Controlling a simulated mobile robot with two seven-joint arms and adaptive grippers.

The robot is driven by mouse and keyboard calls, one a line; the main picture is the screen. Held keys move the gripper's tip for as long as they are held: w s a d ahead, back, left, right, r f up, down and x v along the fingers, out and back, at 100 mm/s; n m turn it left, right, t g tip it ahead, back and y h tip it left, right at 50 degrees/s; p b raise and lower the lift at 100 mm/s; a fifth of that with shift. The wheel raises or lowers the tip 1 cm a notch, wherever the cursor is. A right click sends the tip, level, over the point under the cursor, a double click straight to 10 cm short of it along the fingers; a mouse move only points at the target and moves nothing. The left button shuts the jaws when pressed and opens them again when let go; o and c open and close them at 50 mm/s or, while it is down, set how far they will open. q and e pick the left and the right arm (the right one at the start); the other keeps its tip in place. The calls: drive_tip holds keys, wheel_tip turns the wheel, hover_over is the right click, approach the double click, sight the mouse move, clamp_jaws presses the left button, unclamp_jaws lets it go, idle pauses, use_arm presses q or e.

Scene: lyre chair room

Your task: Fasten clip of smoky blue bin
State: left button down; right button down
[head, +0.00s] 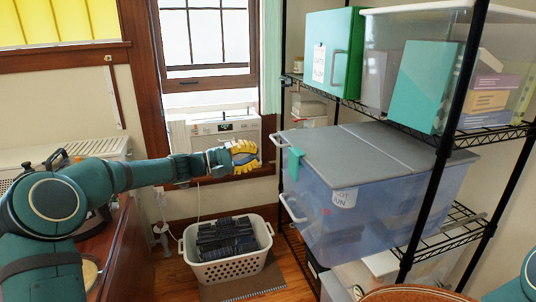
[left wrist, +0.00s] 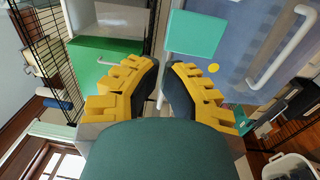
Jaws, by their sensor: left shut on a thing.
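The smoky blue bin (head: 400,205) is a see-through tub with a grey lid (head: 375,145), on the middle level of a black wire rack. A teal clip (head: 294,163) hangs at its left lid edge. In the left wrist view the clip (left wrist: 195,36) is a flat teal panel ahead of the fingertips, beside the bin's wall (left wrist: 240,45). I cannot tell whether it is latched. My left gripper (head: 254,155), with yellow fingers, is left of the clip and apart from it. In the left wrist view its fingers (left wrist: 164,70) are close together; what they hold cannot be made out.
A green box (head: 335,50) and a clear bin (head: 450,60) stand on the shelf above. White handles (head: 293,208) stick out from the bin's left side. A white basket (head: 228,268) of dark items is on the floor. A window unit (head: 222,135) is behind my gripper.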

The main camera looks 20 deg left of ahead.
use_arm(q)
drive_tip(key=shift+v, duration=2.4)
drive_tip(key=shift+r, duration=0.15)
drive_tip(key=s+d+f+g+y, duration=0.2)
drive_tip(key=d+f, duration=0.2)
drive_tip(key=f, duration=0.5)
drive_tip(key=s+d+f+n+g+y, duration=0.1)
drive_tip(key=s+d+f+g+y, duration=0.2)
drive_tip(key=f, duration=0.6)
drive_tip(key=s+d+f+g+y, duration=0.15)
drive_tip(key=d+f, duration=0.35)
drive_tip(key=f, duration=0.5)
drive_tip(key=s+d+f+m+g+y, duration=0.1)
drive_tip(key=s+d+f+m+y, duration=0.1)
drive_tip(key=s+f, duration=0.6)
drive_tip(key=s+d+f+m+g+y, duration=0.1)
drive_tip(key=s+d+f+m+y, duration=0.2)
drive_tip(key=s+f, duration=0.6)
drive_tip(key=s+d, duration=0.1)
drive_tip(key=s, duration=0.6)
drive_tip(key=shift+m, duration=0.4)
drive_tip(key=shift+w+r+y, duration=0.1)
drive_tip(key=shift+y, duration=0.15)
